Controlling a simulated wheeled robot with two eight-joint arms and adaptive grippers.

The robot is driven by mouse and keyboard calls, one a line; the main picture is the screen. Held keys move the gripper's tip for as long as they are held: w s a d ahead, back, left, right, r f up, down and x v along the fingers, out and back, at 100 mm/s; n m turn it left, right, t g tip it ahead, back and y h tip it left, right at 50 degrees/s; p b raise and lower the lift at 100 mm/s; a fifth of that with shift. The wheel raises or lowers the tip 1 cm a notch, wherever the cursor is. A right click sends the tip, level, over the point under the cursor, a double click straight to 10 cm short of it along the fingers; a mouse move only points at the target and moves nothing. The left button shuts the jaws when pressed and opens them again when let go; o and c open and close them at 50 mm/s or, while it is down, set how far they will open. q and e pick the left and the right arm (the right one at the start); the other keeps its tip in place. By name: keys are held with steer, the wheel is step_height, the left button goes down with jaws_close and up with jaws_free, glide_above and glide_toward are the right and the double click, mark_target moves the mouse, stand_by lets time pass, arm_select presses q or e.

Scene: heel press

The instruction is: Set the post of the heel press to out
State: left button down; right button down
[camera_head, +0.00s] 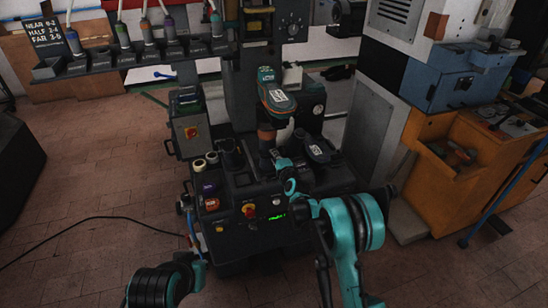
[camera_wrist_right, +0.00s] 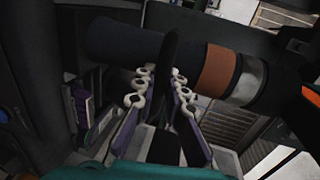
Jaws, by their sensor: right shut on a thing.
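The heel press (camera_head: 245,185) stands in the middle of the head view, with buttons and a small green display on its front panel. Its dark post with an orange band (camera_head: 267,136) rises to a teal head with a white label (camera_head: 280,99). In the right wrist view the post (camera_wrist_right: 215,70) lies across the picture, with orange and silver bands. My right gripper (camera_wrist_right: 164,76) has its purple, white-jointed fingers closed about a thin dark piece at the post's dark end. In the head view my right gripper (camera_head: 278,163) is small and partly hidden. Only links of my left arm show at bottom left.
A dark rack with several coloured-banded tools (camera_head: 140,55) stands at back left. A grey control box with a red button (camera_head: 190,130) is left of the press. An orange bench (camera_head: 470,180) stands at right. A black cable (camera_head: 80,225) crosses the open brick floor at left.

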steer(key=shift+s+f, duration=0.1)
steer(key=shift+f, duration=0.05)
steer(key=c, duration=1.6)
jaws_free()
steer(key=shift+s, duration=0.1)
steer(key=shift+o, duration=0.2)
steer(key=shift+d, duration=0.1)
steer(key=v, duration=1.2)
